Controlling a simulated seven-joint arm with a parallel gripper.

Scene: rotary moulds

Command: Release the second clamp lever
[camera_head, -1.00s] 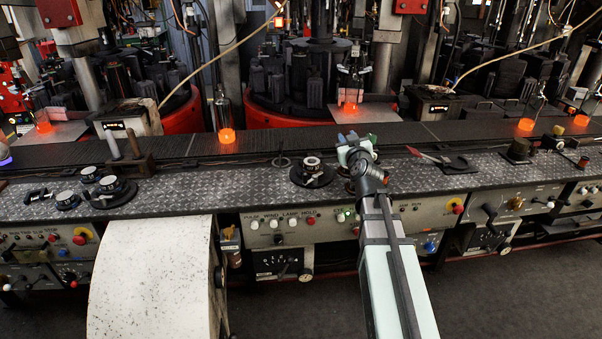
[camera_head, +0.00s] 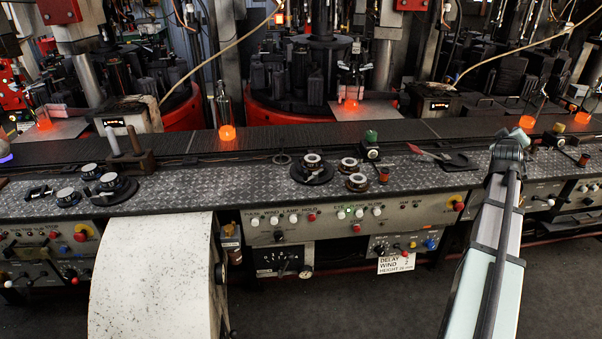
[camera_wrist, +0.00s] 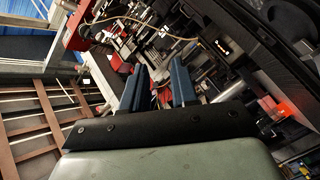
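I cannot tell which part is the second clamp lever. A red-handled tool or lever (camera_head: 424,151) lies by a black plate on the metal deck, left of my arm. A short rod with a red knob (camera_head: 582,160) stands on the deck to the right of my arm. My gripper (camera_wrist: 158,72) shows in the wrist view as two blue fingers, spread apart with nothing seen between them. In the head view my arm's end is over the deck's right part and hides what lies behind it; the fingers cannot be made out there.
A dark conveyor (camera_head: 290,140) with glowing orange glass pieces (camera_head: 227,132) runs behind the deck. Round dials (camera_head: 312,168) and a green knob (camera_head: 371,136) stand up from the deck. A pale curved cover (camera_head: 150,285) juts out at front left. Moulding machines stand behind.

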